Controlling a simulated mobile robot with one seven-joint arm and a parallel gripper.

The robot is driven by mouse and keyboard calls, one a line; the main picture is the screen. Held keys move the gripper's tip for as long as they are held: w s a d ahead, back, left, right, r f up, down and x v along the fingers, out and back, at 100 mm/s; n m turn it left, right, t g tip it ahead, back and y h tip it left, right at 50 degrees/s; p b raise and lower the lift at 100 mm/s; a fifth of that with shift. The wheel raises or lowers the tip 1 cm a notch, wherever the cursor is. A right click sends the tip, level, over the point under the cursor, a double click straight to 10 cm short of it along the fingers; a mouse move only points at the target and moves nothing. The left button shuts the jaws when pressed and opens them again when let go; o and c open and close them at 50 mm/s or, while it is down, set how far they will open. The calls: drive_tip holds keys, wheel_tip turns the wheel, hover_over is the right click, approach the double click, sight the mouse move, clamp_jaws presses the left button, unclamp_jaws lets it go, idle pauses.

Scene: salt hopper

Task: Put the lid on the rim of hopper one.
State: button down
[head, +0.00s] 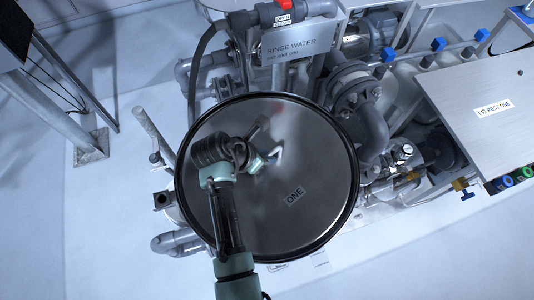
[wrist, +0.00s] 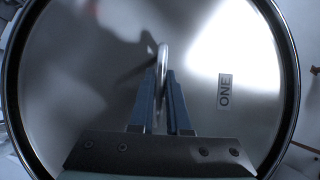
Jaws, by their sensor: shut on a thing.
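The lid (head: 310,225) is a round, shiny metal disc with a dark edge and a label "ONE". It shows large in the head view, and in the wrist view (wrist: 245,115) it fills most of the picture. My gripper (head: 266,159) is shut on the lid's bar handle (head: 278,153) near the middle. In the wrist view the handle (wrist: 162,60) stands between the two blue fingers (wrist: 161,102). Hopper one's rim is hidden beneath the lid. I cannot tell whether the lid touches the rim or hangs just above it.
The steel plate marked "LID REST ONE" (head: 460,125) at the right is bare. A "RINSE WATER" sign (head: 300,45) and a red valve (head: 283,12) stand behind the lid. Grey pipes (head: 368,110) crowd its right side. Pale floor lies open at lower left.

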drive_tip(key=shift+w+f, duration=0.1)
drive_tip(key=c, duration=0.8)
unclamp_jaws()
drive_tip(key=shift+c, duration=0.2)
drive_tip(key=shift+o, duration=0.2)
drive_tip(key=shift+s+f, duration=0.2)
drive_tip(key=v, duration=1.3)
drive_tip(key=w+r+m+t+y, duration=0.1)
drive_tip(key=w+r+m+t, duration=0.35)
drive_tip(key=r, duration=0.55)
drive_tip(key=w+r+m+t+y+b, duration=0.1)
drive_tip(key=w+r+m+t+y, duration=0.25)
drive_tip(key=r, duration=0.65)
drive_tip(key=w+r+m+t, duration=0.4)
drive_tip(key=r+m, duration=0.2)
drive_tip(key=r, duration=0.4)
drive_tip(key=s+d+r+m+t, duration=0.1)
drive_tip(key=s+r+m+t, duration=0.2)
drive_tip(key=r, duration=0.6)
drive_tip(key=s+d+r+m+t, duration=0.2)
drive_tip(key=s+r+m+t, duration=0.2)
drive_tip(key=r, duration=0.5)
drive_tip(key=s+d+r+m+t, duration=0.2)
drive_tip(key=s+r+m+t, duration=0.2)
drive_tip(key=s+r, duration=0.3)
wheel_tip(320, 180, up, 2)
drive_tip(key=shift+s+d+r+m, duration=0.1)
drive_tip(key=shift+s+d+m, duration=0.1)
drive_tip(key=shift+s+m, duration=0.3)
